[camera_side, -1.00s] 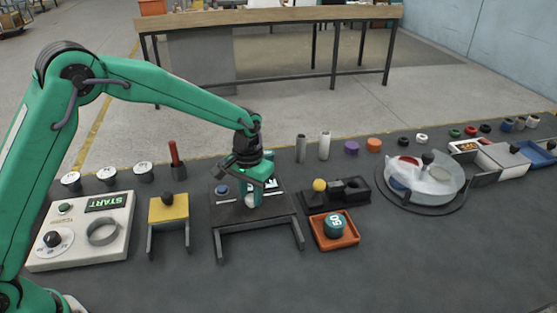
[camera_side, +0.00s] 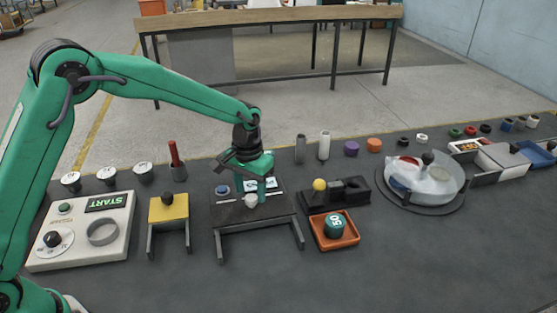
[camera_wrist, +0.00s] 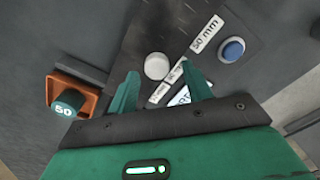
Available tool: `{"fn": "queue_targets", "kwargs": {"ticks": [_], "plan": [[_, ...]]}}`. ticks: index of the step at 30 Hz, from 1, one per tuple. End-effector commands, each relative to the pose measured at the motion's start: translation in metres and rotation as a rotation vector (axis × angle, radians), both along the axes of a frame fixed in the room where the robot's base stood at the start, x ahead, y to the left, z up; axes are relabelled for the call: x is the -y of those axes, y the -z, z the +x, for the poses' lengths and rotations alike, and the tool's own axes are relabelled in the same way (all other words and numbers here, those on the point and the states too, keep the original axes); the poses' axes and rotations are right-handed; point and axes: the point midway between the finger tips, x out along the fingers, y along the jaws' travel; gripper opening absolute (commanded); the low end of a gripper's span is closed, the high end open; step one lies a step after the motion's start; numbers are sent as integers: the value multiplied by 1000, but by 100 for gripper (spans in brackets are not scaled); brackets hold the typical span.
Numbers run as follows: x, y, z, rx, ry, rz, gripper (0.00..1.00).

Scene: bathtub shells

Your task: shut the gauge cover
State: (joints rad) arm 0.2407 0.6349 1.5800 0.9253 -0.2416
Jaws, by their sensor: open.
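I cannot tell for sure which part is the gauge cover. A dark bench-like fixture (camera_side: 237,215) stands mid-table. On its top are a blue button (camera_side: 222,190), a pale round knob (camera_side: 251,200) and a small lit display (camera_side: 262,184). The wrist view shows the same knob (camera_wrist: 157,66), the button (camera_wrist: 231,50) and labels, one reading "50 mm" (camera_wrist: 207,34). My gripper (camera_side: 262,197) is over this fixture, just behind the knob. In the wrist view its fingers (camera_wrist: 162,80) are apart and empty, and the display is partly hidden by one finger.
An orange tray (camera_side: 352,242) with a green "50" piece (camera_side: 335,225) lies front right. A yellow-topped stand (camera_side: 168,210) and a START panel (camera_side: 80,258) are left. A clear-covered round unit (camera_side: 448,185) is right. The front table is clear.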

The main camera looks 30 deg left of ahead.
Motion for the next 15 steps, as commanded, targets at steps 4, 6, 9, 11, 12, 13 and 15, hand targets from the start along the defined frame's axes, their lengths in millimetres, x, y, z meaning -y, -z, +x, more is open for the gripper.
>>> {"fn": "queue_targets", "kwargs": {"ticks": [4,6,9,11,12,13,15], "plan": [[0,-19,1,4,0,-1,50],[0,-28,1,4,-1,-1,50],[0,-41,1,5,-1,-1,50],[-1,-48,1,5,-1,-1,50],[-1,-52,1,4,-1,-1,50],[-1,-55,1,3,-1,-1,50],[-1,-60,1,4,-2,-1,50]]}}
